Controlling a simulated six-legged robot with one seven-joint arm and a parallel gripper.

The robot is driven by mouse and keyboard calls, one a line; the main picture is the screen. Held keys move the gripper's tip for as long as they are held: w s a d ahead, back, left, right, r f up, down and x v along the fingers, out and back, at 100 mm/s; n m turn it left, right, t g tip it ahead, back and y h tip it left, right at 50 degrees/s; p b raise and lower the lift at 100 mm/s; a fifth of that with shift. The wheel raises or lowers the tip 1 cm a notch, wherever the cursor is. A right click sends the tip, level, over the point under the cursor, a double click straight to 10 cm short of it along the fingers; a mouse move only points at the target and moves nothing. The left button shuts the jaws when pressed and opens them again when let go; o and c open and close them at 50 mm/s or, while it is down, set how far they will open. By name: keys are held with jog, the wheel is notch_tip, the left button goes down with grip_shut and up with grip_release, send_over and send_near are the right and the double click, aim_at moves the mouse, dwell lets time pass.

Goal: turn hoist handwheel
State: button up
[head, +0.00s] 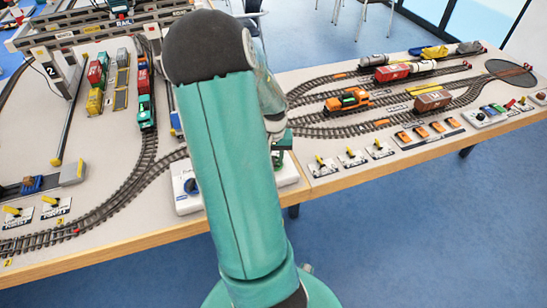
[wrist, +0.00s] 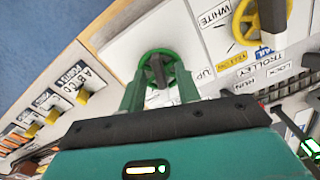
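In the wrist view a small green handwheel (wrist: 160,55) with a dark hub stands on a white panel (wrist: 125,48), next to a label reading UP. My gripper (wrist: 160,72) points at it from close by. Its two green fingers are apart, one on each side of the wheel, with the hub showing between them. I cannot tell whether the fingertips touch the rim. A yellow handwheel (wrist: 264,18) is at the upper right, near a label reading TROLLEY. In the head view my arm hides the green wheel and most of the gripper; part of the white control box (head: 187,188) shows.
Model railway tracks with a green locomotive (head: 145,112) and an orange locomotive (head: 347,100) spread over the table (head: 120,235). Yellow levers (head: 322,165) line the front edge. In the wrist view, lever plates (wrist: 80,95) lie left of the gripper.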

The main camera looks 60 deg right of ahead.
jog(key=shift+f, duration=0.2)
grip_shut()
jog(key=shift+n, duration=0.3)
jog(key=n, duration=0.3)
jog(key=shift+s+d, duration=0.15)
jog(key=shift+s, duration=0.05)
jog(key=n, duration=0.3)
jog(key=shift+d+n, duration=0.1)
jog(key=shift+n, duration=0.3)
jog(key=n, duration=0.6)
jog(key=shift+s+d+r, duration=0.1)
jog(key=shift+d, duration=0.15)
jog(key=shift+n, duration=0.3)
